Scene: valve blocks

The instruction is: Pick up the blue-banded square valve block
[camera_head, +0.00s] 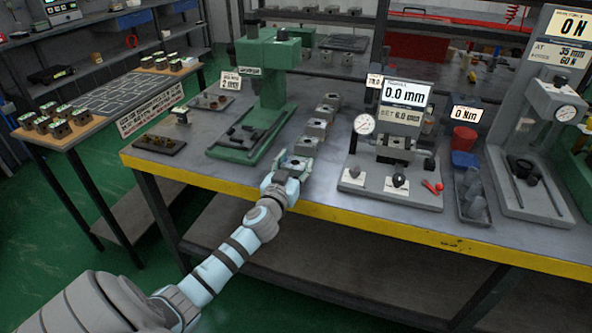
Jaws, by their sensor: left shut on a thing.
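My left gripper (290,165) reaches over the front edge of the workbench. It is shut on a grey valve block (298,161), mostly hidden by the fingers. I cannot make out a blue band on it at this size. Beyond the gripper, a row of similar grey valve blocks (316,127) runs away from me along the bench. The nearest of these, a grey block (306,146), is close to the fingertips. My right gripper is not in view.
A green press (268,85) stands left of the row. A gauge station (392,180) with a 0.0 mm display stands to the right. The workbench (330,203) has a yellow front edge. A side table at left holds several blocks (50,120).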

